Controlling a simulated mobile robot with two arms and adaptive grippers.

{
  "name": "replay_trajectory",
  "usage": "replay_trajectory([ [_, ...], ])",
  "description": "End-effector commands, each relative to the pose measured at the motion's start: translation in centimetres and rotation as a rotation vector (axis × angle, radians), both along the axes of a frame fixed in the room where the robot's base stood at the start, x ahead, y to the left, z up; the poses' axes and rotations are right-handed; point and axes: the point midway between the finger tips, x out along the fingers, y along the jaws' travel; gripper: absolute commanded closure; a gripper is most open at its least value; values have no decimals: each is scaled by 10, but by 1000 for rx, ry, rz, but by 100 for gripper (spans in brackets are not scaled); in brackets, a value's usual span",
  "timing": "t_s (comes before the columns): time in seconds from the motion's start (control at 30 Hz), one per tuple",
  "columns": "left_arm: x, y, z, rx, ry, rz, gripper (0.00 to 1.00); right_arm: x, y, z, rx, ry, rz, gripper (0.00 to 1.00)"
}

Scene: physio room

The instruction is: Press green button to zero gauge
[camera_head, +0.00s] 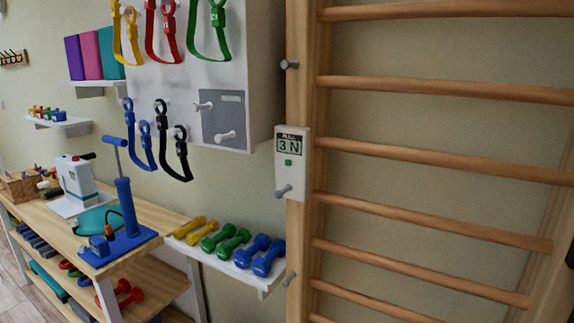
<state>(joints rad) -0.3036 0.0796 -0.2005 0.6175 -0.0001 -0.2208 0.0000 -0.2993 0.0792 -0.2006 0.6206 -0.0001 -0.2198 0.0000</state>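The gauge (291,180) is a small white box fixed to the left wooden upright of the wall bars. Its display (290,145) reads "3 N". The green button (288,163) is a small green square just below the display. A grey peg or hook (284,191) sticks out from the lower part of the gauge. Nothing covers the button. Neither of my grippers shows in the head view.
Wooden wall bars (440,152) fill the right side. Grey pegs (289,65) stick out of the upright above and below the gauge. A shelf (262,287) with yellow, green and blue dumbbells (231,243) and a wooden bench (165,215) with equipment stand at the lower left.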

Motion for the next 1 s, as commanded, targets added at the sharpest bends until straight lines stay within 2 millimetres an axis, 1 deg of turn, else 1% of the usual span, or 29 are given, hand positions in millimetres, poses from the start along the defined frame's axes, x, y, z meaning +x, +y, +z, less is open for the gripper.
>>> replay_trajectory([
  [0.1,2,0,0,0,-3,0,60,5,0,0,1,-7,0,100],
  [1.0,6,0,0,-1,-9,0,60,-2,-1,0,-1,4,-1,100],
])
